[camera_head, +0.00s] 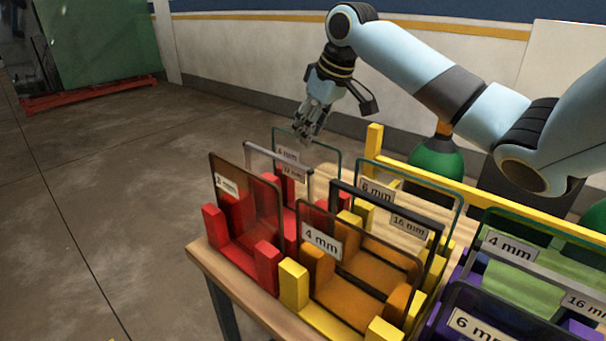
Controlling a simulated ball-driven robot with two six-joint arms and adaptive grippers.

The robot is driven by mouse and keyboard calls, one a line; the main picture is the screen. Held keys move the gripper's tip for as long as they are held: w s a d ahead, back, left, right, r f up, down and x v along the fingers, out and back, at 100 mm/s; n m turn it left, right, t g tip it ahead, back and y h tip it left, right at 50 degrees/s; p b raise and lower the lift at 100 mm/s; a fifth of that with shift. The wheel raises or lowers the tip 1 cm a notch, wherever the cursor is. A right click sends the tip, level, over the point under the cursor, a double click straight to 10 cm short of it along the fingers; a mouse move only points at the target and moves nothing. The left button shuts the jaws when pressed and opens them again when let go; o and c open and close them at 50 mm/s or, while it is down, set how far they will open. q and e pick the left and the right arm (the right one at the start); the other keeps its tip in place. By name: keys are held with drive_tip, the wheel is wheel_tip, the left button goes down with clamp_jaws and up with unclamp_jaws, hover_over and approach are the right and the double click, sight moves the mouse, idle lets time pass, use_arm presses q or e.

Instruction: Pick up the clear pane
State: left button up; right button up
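A clear pane (325,160) with a thin teal edge and a 4 mm label stands upright at the back of the red rack (213,228). Other clear, teal-edged panes stand at the back of the yellow rack, with a 6 mm label (378,190), and in the purple rack, with a 4 mm label (511,247). My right gripper (304,132) points down at the top edge of the clear pane in the red rack. Whether its fingers touch or straddle the glass I cannot tell; their opening is too small to see. My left gripper is out of view.
Tinted panes (247,200) and dark- or grey-framed panes (345,190) stand close in front of and between the clear ones. The racks sit on a wooden table (202,258). A yellow rail (400,166) runs behind it.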

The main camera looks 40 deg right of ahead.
sight(303, 157)
drive_tip(key=x, duration=0.4)
drive_tip(key=p+x, duration=0.1)
drive_tip(key=x, duration=0.1)
drive_tip(key=shift+s+d+f, duration=0.15)
drive_tip(key=shift+s+f, duration=0.05)
drive_tip(key=shift+f, duration=0.1)
drive_tip(key=shift+w+f, duration=0.25)
drive_tip(key=shift+f, duration=0.25)
use_arm(q)
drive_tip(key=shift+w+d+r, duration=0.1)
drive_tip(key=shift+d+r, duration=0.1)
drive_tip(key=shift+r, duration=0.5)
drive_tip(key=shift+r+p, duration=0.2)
drive_tip(key=shift+p, duration=0.15)
use_arm(e)
drive_tip(key=shift+f, duration=0.25)
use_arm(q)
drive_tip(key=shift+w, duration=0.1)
use_arm(e)
clamp_jaws()
